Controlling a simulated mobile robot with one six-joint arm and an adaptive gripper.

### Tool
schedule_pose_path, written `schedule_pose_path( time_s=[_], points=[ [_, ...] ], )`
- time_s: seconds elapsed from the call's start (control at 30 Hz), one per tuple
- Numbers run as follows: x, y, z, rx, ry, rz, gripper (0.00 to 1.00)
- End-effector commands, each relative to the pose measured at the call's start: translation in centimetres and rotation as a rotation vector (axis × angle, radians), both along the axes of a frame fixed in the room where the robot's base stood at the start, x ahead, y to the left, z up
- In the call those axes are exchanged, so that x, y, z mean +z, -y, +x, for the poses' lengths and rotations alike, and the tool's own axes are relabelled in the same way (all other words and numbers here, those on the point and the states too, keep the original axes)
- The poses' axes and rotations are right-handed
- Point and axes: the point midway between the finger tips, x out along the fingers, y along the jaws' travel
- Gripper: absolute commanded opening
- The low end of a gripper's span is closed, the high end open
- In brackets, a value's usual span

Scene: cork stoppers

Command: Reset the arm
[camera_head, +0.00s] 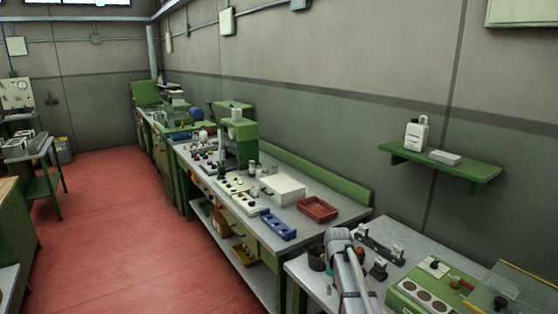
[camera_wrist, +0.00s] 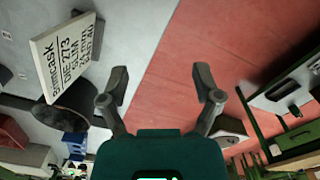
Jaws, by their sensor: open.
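My gripper (camera_wrist: 161,80) is open in the wrist view. Its two dark fingers stand apart with nothing between them, over the edge where a grey surface meets the red floor. In the head view my arm reaches up at the bottom, over the near grey table (camera_head: 307,276); its fingertips cannot be made out there. No cork stopper can be clearly picked out.
Near my arm are a dark bracket-like fixture (camera_head: 381,249) and a green device with round pale spots (camera_head: 427,296). The long bench behind holds a red tray (camera_head: 318,209), a blue block (camera_head: 278,225) and a white box (camera_head: 283,188). The red floor (camera_head: 130,240) at left is clear.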

Motion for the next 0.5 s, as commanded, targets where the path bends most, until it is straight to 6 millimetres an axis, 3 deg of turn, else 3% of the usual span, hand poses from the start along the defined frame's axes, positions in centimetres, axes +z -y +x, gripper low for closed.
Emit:
schedule_pose_path(
  time_s=[0.5],
  points=[
    [0.0,-0.7,-14.1,-0.682,0.0,-0.001,0.82]
  ],
)
